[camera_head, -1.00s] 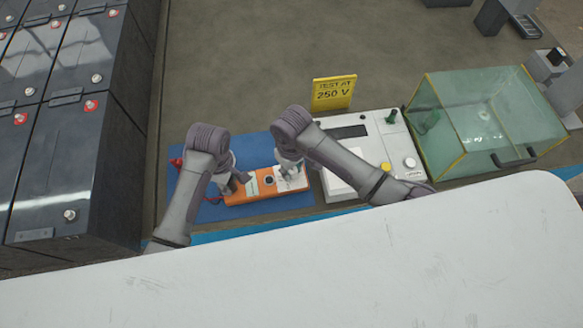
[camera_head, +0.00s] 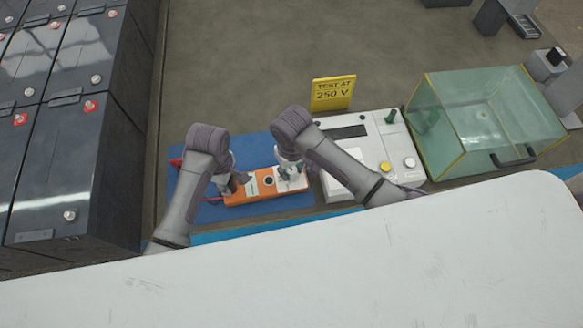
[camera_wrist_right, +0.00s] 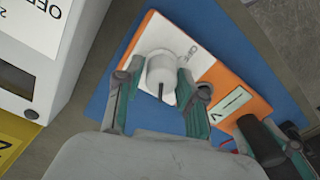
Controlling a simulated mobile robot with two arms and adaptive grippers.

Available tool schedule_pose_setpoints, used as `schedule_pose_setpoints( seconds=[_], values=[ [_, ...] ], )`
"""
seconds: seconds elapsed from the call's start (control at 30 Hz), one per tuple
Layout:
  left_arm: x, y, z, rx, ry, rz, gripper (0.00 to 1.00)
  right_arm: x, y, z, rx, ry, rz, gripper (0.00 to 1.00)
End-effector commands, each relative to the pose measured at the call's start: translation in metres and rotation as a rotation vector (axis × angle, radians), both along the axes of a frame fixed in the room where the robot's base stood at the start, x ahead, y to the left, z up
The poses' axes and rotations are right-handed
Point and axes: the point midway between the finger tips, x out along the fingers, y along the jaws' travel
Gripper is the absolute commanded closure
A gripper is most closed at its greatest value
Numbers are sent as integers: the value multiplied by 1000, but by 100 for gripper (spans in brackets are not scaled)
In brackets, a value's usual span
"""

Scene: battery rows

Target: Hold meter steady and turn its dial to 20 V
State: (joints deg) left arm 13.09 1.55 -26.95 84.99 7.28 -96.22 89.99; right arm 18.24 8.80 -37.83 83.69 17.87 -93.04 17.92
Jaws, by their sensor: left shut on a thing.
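The orange meter (camera_head: 238,197) lies on a blue mat (camera_head: 211,212). It has a white dial panel at its right end and a small display. In the right wrist view the white round dial knob (camera_wrist_right: 162,70) shows with a dark pointer line towards the bottom of the picture. My right gripper (camera_wrist_right: 160,72) is open, one finger on each side of the knob; firm contact does not show.
A white instrument (camera_head: 365,150) with green and yellow knobs stands just right of the mat, then a glass box (camera_head: 485,115). Dark batteries (camera_head: 72,170) stand at left. A white surface (camera_head: 330,265) fills the front.

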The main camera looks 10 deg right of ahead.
Motion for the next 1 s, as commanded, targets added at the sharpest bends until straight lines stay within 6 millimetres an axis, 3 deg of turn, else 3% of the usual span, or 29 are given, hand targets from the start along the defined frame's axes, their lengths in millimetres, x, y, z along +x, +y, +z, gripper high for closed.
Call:
schedule_pose_setpoints(
  seconds=[0.1,0.47,1.0],
  values=[
    [0,0,0,-1,0,0,100,0,0,0,0,0,1,42],
    [0,0,0,-1,0,0,100,0,0,6,0,0,2,42],
    [0,0,0,-2,-1,0,100,1,1,106,2,-3,1,42]
  ],
)
